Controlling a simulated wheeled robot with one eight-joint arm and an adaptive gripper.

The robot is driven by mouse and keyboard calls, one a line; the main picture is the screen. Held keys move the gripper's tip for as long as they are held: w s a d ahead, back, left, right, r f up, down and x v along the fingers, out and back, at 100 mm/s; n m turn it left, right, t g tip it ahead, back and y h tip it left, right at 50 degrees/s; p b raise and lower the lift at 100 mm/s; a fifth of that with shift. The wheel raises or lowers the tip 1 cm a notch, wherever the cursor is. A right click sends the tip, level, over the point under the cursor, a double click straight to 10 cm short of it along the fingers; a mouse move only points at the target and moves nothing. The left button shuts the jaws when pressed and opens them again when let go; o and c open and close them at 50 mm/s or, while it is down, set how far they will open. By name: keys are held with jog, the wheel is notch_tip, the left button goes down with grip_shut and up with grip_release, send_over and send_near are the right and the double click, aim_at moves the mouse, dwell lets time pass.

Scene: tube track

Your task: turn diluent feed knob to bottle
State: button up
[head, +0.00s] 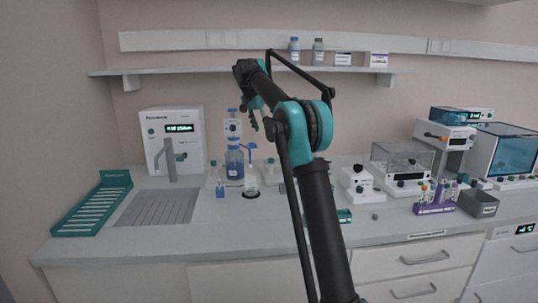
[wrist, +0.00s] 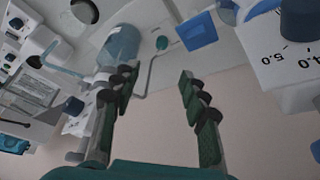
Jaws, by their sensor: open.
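In the head view a dispenser unit with a white head (head: 233,127) and blue top stands on the bench, above a bottle of blue liquid (head: 234,164). A small blue handle (head: 251,146) sits to its right; I cannot tell whether it is the diluent feed knob. My gripper (head: 260,119) hangs beside the dispenser head, partly hidden by my arm. In the wrist view my gripper (wrist: 158,92) is open and nothing lies between its fingers. A white body with a printed scale (wrist: 278,62) and a dark blue knob (wrist: 300,20) is at the upper right, apart from the fingers.
A shelf (head: 220,71) with small bottles and boxes runs above. A teal rack (head: 91,207) and a white instrument (head: 157,130) are at the left. A purple tube rack (head: 435,209) and other instruments stand at the right. The front middle bench is mostly clear.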

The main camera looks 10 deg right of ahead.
send_near(270, 159)
jog(key=x, duration=0.9)
jog(key=shift+w+d+r, duration=0.2)
jog(key=shift+w+d, duration=0.05)
jog(key=shift+w, duration=0.1)
grip_shut()
